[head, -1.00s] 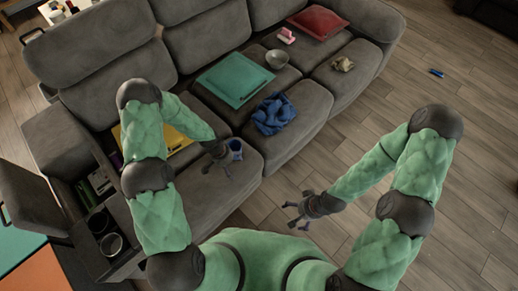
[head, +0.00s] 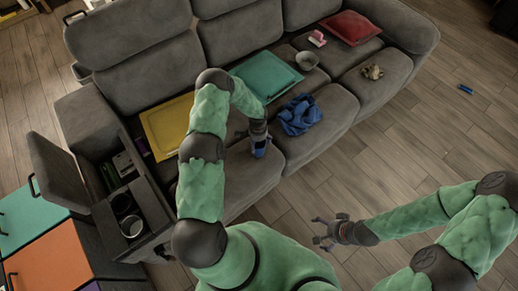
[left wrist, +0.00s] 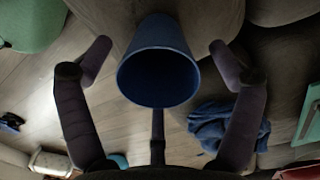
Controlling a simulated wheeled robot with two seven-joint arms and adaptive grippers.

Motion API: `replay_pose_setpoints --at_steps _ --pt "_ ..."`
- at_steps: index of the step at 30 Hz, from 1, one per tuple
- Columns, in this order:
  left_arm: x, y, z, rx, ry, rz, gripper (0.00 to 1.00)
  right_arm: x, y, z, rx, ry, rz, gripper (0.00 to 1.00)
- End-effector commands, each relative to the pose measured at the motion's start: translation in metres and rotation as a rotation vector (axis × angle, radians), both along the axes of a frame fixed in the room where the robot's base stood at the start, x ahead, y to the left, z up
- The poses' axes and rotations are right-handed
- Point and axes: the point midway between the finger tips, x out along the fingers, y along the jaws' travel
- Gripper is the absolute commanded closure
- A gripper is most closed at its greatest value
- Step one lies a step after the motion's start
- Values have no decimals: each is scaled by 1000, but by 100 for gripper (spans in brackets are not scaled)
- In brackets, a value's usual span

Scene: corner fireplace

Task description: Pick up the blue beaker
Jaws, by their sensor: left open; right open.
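The blue beaker (head: 260,151) stands on the front of the grey sofa seat, partly hidden by my left gripper (head: 258,138). In the left wrist view the beaker (left wrist: 158,58) has its round dark mouth facing the camera. The fingers of my left gripper (left wrist: 160,75) are spread on both sides of it, with gaps showing, and a third finger lies below its rim. The left gripper is open and not closed on it. My right gripper (head: 328,234) is open and empty above the wooden floor, away from the sofa.
A crumpled blue cloth (head: 299,114) lies to the right of the beaker. An open armrest compartment (head: 146,200) holds cups at left.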

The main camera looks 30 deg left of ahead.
Motion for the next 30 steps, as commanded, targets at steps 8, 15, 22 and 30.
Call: replay_pose_setpoints --at_steps 8,15,22,30 --pt "0 -3 -39 -1 0 0 9 0 0 -16 0 0 0 0" --pt "1 -3 -50 0 -2 0 9 0 0 -18 0 0 0 0" --pt "0 -3 -50 0 -1 0 26 0 0 -18 0 0 0 0" --pt "0 -3 -50 0 -1 0 58 0 0 -18 0 0 0 0"
